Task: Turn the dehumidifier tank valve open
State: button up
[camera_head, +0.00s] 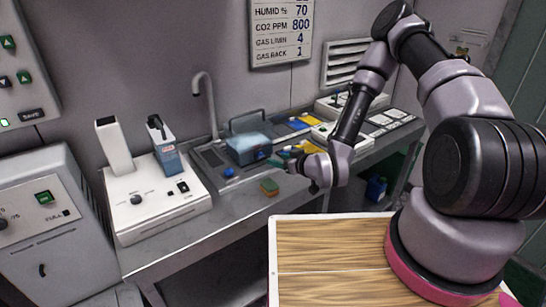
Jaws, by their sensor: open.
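A grey cabinet (60,235) at the left edge looks like the dehumidifier. Its front has a green button, a dark knob (4,223) cut by the picture's edge, and lettering that seems to read FULL. A small black lever (42,270) low on its front looks like the tank valve; it stands close to upright, and I cannot tell its setting. My gripper (282,158) is open over the counter by the sink, far to the right of the cabinet. Its fingertips are small and overlap the things behind them.
A steel counter (235,222) runs along the wall. A control panel (20,75) hangs above the cabinet.

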aim_at(261, 155)
jog(key=x, duration=1)
jog(key=shift+w+a+f, duration=0.1)
jog(key=shift+w+f, duration=0.05)
jog(key=shift+w, duration=0.1)
grip_shut()
